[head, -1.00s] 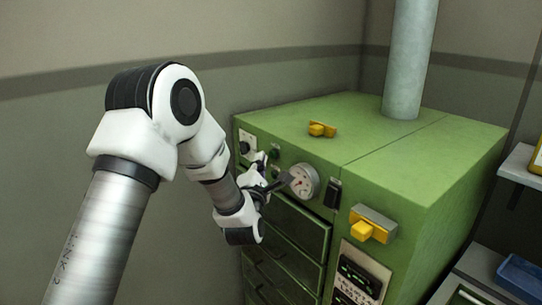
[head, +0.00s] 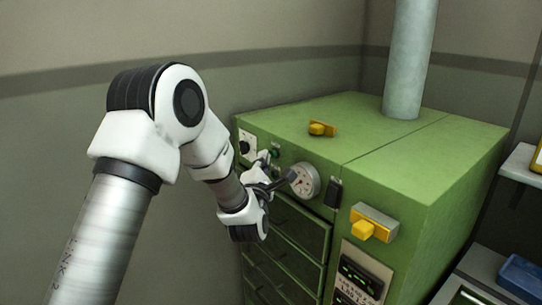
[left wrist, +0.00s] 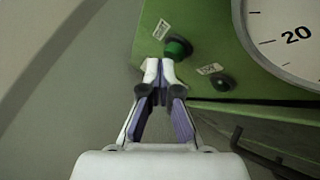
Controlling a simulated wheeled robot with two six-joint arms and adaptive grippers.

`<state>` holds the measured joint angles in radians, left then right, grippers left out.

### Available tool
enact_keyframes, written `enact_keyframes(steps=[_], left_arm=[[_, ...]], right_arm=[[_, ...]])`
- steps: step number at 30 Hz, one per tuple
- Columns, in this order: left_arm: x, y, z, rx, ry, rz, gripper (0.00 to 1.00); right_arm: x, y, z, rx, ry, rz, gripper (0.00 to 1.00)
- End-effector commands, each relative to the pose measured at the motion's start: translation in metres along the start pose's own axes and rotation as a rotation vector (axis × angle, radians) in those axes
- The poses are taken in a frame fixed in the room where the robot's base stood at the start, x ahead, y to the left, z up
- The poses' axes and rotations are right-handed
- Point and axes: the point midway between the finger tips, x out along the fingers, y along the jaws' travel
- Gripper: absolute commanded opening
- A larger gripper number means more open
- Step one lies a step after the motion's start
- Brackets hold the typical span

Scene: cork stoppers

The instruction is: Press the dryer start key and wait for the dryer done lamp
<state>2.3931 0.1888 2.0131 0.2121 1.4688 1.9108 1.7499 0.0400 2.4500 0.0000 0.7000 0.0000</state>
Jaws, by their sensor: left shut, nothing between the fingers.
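The green dryer (head: 410,180) stands ahead with its control front facing me. My right gripper is not in view.
A round dial gauge (head: 304,181) sits right of the left gripper, with a black switch box (head: 334,193) beside it. Drawers (head: 298,230) lie below. A yellow handle (head: 362,230) juts out at the right. A grey pipe (head: 408,60) rises from the top.

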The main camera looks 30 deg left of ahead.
Motion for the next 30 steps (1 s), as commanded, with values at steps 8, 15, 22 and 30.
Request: enact_keyframes(steps=[8,15,22,30], left_arm=[[0.0023,-0.0021,0.0019,0.0,-0.001,0.0,0.0],[0.0045,-0.0035,0.0035,0.0,-0.001,0.0,0.0],[0.005,-0.0033,0.0039,0.0,-0.001,0.0,0.0],[0.0,-0.0011,-0.0011,-0.001,0.001,0.001,0.0]], right_arm=[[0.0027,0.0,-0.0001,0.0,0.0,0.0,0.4],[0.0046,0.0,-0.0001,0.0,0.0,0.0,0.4],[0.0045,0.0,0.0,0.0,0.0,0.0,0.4],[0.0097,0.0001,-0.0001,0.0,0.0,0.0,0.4]])
